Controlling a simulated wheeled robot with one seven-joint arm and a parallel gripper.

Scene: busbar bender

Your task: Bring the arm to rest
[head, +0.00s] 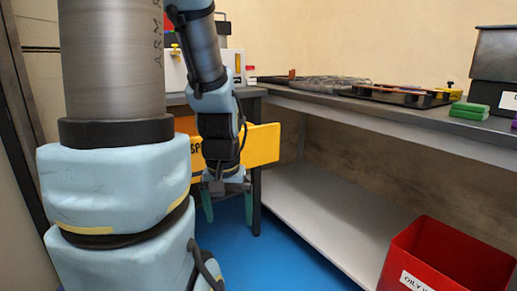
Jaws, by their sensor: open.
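My gripper (227,205) hangs pointing down in the middle left of the head view, in front of a yellow panel and the bench leg. Its two green fingers are spread apart, with nothing seen between them. The fingertips are above the blue floor (232,250). My arm's large grey and pale blue links fill the left of the view and hide what is behind them.
A metal workbench (420,128) runs along the right, with a lower shelf (330,215). On it are a dark tray (400,95), a green block (469,111) and dark bins (495,65). A red bin (450,262) stands front right. A yellow panel (262,145) is behind my gripper.

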